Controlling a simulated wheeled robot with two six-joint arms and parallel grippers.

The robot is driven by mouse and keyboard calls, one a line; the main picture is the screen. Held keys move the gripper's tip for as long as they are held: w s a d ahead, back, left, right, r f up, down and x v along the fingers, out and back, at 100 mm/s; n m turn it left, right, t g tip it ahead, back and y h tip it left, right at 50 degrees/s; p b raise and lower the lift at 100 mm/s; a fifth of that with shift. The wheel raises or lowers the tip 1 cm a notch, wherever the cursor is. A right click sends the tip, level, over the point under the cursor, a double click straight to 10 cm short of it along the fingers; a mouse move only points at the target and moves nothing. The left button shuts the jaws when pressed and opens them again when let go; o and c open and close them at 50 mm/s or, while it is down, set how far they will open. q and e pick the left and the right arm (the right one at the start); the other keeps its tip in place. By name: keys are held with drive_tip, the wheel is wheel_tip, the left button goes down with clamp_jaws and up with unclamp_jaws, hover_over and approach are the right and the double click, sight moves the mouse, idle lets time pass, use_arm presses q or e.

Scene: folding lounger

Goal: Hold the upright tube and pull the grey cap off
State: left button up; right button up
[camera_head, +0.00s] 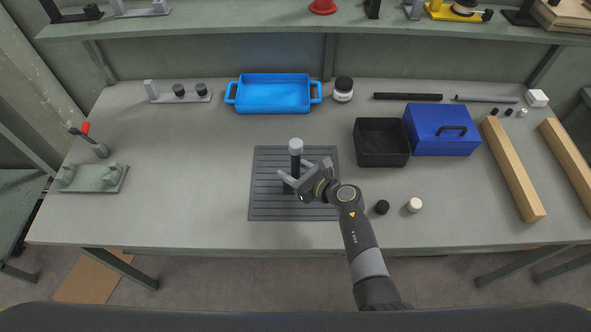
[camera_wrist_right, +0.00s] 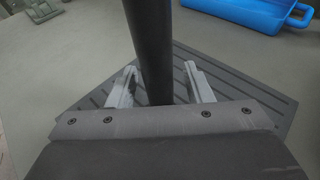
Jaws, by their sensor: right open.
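The upright dark tube (camera_head: 295,164) stands on the ribbed dark mat (camera_head: 265,206) in the middle of the table. The grey cap (camera_head: 296,145) sits on the tube's top end. My right gripper (camera_head: 286,181) is at the lower part of the tube, its fingers open with one on each side. In the right wrist view the tube (camera_wrist_right: 150,50) rises between the two light grey fingertips (camera_wrist_right: 158,82), with a gap visible beside it. The cap is out of the wrist view. My left gripper is not in view.
A blue tray (camera_head: 272,94) stands behind the mat. A black open bin (camera_head: 382,156) and a blue toolbox (camera_head: 442,131) stand to the right. A black cap (camera_head: 382,207) and a cream cap (camera_head: 414,205) lie right of my arm. The table left of the mat is mostly clear.

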drive_tip(key=b+v, duration=0.1)
drive_tip(key=v, duration=1.5)
drive_tip(key=shift+s+r, duration=0.2)
drive_tip(key=shift+d, duration=0.1)
